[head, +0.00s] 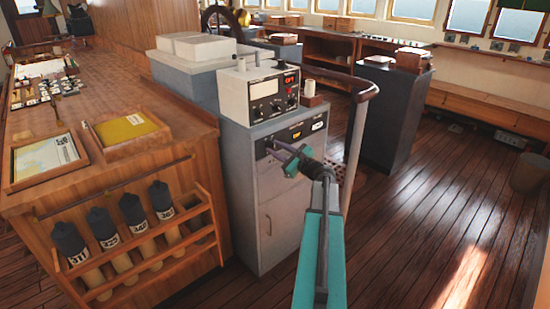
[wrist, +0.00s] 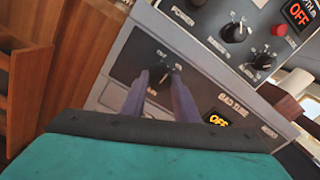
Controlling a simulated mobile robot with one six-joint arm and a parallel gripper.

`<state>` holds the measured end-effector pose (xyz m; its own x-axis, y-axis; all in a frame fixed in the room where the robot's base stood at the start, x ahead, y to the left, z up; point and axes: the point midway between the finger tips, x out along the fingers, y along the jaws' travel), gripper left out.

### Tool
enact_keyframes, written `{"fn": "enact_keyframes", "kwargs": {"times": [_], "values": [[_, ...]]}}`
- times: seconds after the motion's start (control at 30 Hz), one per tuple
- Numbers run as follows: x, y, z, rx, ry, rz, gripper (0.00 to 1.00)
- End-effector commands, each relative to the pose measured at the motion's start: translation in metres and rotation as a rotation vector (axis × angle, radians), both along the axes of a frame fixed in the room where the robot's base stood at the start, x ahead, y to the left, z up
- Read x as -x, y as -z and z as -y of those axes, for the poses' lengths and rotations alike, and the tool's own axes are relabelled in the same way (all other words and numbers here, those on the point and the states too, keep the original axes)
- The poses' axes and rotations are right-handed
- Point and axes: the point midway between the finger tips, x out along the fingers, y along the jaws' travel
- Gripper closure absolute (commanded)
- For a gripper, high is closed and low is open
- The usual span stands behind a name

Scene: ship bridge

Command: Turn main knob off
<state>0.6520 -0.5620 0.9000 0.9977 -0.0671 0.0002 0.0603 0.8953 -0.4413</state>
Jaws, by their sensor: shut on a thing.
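A small dark knob (wrist: 166,70) sits on the black panel (wrist: 128,62) of the grey cabinet. Small lettering surrounds the knob and is too blurred to read surely. My gripper (wrist: 160,77) reaches the panel, with its two purple-grey fingers closed on either side of the knob. In the head view, my gripper (head: 285,154) is at the cabinet's front panel (head: 273,142), and the arm hides the knob there.
An instrument box (head: 265,92) with a red OFF display stands on the grey cabinet (head: 240,195). In the wrist view, its black knobs (wrist: 236,33) and red button (wrist: 279,30) are above the fingers. A wooden chart desk (head: 130,90) is close on the left. A curved handrail (head: 345,79) is at right.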

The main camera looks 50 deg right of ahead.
Motion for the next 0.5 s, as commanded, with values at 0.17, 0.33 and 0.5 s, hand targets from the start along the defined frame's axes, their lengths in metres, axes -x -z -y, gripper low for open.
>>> {"fn": "enact_keyframes", "kwargs": {"times": [0.17, 0.33, 0.5], "values": [[-0.0024, 0.0022, -0.0014, 0.113, -0.003, -0.001, 0.95], [-0.0022, 0.002, -0.0009, 0.223, -0.002, -0.008, 0.95], [-0.0019, 0.0018, -0.0004, 0.336, -0.002, -0.016, 0.95]]}}
